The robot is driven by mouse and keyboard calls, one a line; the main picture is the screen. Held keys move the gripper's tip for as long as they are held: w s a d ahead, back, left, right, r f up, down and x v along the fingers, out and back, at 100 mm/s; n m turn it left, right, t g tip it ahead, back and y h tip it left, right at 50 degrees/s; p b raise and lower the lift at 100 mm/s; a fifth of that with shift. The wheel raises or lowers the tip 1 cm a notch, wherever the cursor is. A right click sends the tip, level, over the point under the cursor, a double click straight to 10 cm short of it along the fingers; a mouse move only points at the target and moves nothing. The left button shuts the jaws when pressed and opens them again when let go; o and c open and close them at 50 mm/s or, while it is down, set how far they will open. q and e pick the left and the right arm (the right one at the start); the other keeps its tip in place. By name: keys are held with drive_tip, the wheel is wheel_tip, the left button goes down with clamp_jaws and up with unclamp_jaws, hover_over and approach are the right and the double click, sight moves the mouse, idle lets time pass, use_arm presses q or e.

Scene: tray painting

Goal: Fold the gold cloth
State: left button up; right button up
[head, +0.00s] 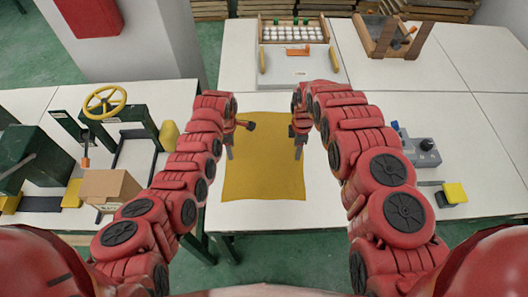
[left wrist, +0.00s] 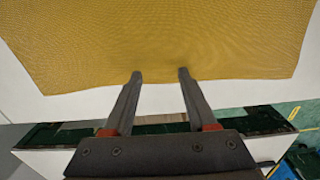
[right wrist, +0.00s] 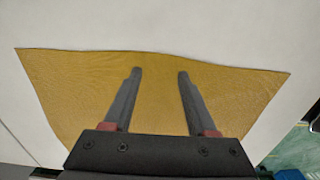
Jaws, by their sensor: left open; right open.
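The gold cloth (head: 264,175) lies spread flat on the white table in the head view, between my two arms. My left gripper (head: 229,155) is over the cloth's left side. In the left wrist view its two fingers (left wrist: 160,73) are apart, with tips at one cloth edge (left wrist: 200,50) and nothing between them but cloth below. My right gripper (head: 298,157) is over the cloth's right side. In the right wrist view its fingers (right wrist: 156,73) are apart and empty above the cloth (right wrist: 156,95), near its far edge. I cannot tell if either touches the cloth.
A tray (head: 300,67) with gold pieces at its sides stands behind the cloth, before a rack of white items (head: 293,32). A grey control box (head: 421,150) and a yellow block (head: 454,194) are at the right. A cardboard box (head: 108,187) is at the left. White table is bare around the cloth.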

use_arm(q)
drive_tip(key=shift+f, duration=0.2)
use_arm(e)
drive_tip(key=shift+f, duration=0.15)
use_arm(q)
drive_tip(key=shift+c, duration=0.9)
use_arm(e)
drive_tip(key=shift+c, duration=0.9)
use_arm(q)
clamp_jaws()
use_arm(e)
clamp_jaws()
use_arm(q)
drive_tip(key=shift+r, duration=0.15)
